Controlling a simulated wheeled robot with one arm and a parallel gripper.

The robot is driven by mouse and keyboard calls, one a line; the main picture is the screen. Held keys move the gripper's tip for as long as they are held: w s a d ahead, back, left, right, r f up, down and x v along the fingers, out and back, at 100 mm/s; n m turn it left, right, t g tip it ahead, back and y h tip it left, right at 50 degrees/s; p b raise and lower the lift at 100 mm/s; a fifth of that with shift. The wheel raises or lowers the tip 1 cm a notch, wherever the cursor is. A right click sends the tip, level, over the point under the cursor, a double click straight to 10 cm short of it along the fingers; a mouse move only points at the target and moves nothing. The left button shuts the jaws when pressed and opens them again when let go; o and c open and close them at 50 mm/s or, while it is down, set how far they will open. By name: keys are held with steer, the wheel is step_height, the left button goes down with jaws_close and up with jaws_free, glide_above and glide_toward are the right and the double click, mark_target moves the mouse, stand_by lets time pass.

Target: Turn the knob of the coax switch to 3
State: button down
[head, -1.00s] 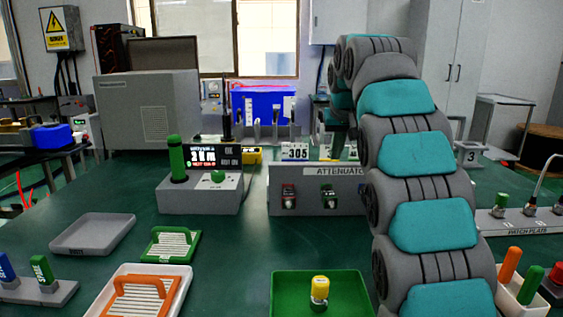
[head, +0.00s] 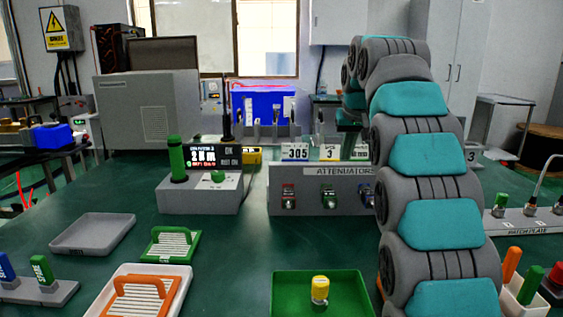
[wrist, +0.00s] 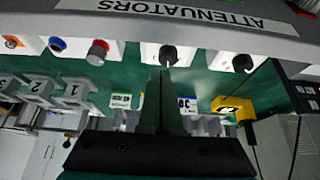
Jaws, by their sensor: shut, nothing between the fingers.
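My gripper (wrist: 158,75) is shut and empty. Its fingertips show just below a black round knob (wrist: 168,55) with a white pointer line in the wrist view; I cannot tell whether they touch it. A second black knob (wrist: 242,63) is to its right. The wrist picture is upside down, with the ATTENUATORS panel (wrist: 160,22) along the top. That panel (head: 320,190) stands mid-table in the head view. I cannot read which part is the coax switch, nor the knob's setting.
A grey box with a display (head: 200,190) and a green handle stands left of the panel. A green tray (head: 290,295) with a yellow-capped item (head: 320,290) is in front. The patch plate (head: 527,230) is at right. Table between tray and panel is clear.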

steer(key=shift+f+b, duration=0.9)
steer(key=shift+f, duration=2)
steer(key=shift+w+a, duration=0.15)
steer(key=shift+w, duration=0.1)
steer(key=shift+s+a+p, duration=0.1)
steer(key=shift+a+p, duration=0.35)
steer(key=shift+a, duration=0.05)
steer(key=shift+a+r, duration=0.1)
steer(key=shift+a, duration=0.2)
